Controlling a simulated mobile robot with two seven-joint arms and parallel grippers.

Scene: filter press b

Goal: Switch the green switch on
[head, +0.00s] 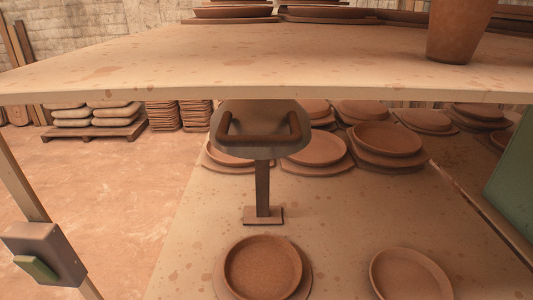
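The green switch (36,267) is a flat green rocker or plate on the front of a grey box (57,249) in the lower left of the head view. The box is fixed to a slanting pale post (22,185) at the left side of the shelving. The switch looks slightly tilted, but I cannot tell from this view whether it is on or off. Neither of my grippers shows in the head view.
An upper shelf (250,62) crosses the view, with plates and a brown pot (459,28) on it. Bare floor (110,200) lies at left.

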